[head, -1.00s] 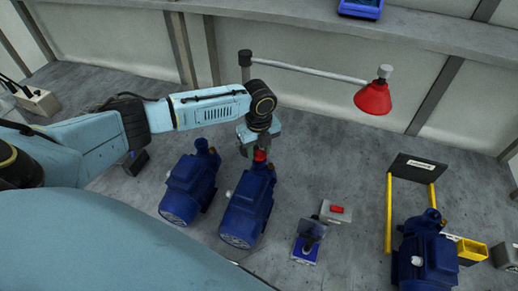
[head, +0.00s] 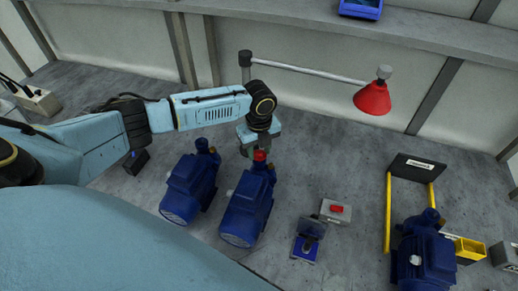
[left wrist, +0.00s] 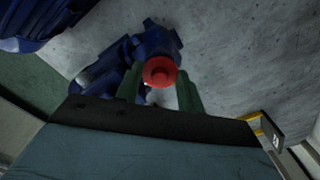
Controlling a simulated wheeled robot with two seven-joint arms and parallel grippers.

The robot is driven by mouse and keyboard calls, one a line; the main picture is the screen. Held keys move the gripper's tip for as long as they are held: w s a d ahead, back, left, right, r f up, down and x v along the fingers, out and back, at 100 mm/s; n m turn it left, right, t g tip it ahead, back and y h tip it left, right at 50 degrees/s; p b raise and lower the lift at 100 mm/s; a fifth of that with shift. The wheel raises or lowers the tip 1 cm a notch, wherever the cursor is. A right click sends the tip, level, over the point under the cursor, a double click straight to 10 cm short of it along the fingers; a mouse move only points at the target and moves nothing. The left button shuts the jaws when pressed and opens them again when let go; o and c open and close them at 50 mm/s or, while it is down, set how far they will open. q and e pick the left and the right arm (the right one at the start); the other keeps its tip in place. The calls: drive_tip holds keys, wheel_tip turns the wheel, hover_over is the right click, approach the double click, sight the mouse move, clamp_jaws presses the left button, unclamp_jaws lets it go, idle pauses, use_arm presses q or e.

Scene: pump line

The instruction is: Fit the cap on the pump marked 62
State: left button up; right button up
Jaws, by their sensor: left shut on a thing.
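My left gripper (head: 258,147) points down over the middle blue pump (head: 247,210). It is shut on a red cap (head: 260,156), which is at the pump's upper port. In the left wrist view the round cap (left wrist: 159,71) shows between the green fingers (left wrist: 160,92), in line with the blue port behind it. I cannot tell whether the cap is seated or just above. Another blue pump (head: 188,190) stands to the left, and a third (head: 425,262) at the far right. No number is readable on any pump. My right gripper is out of view.
A grey box with a red top (head: 336,210) and a small blue-based stand (head: 306,247) sit right of the middle pump. A red lamp (head: 373,98) hangs behind. The bench behind the box is clear.

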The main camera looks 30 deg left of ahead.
use_arm(q)
drive_tip(key=shift+f, duration=0.45)
drive_tip(key=o, duration=1)
wheel_tip(320, 180, up, 3)
drive_tip(key=p, duration=0.3)
drive_tip(key=shift+r, duration=0.15)
drive_tip(key=shift+r+p, duration=1.05)
drive_tip(key=shift+r, duration=0.35)
wheel_tip(320, 180, up, 13)
drive_tip(key=b, duration=0.1)
drive_tip(key=shift+r+b, duration=0.2)
drive_tip(key=shift+b, duration=0.15)
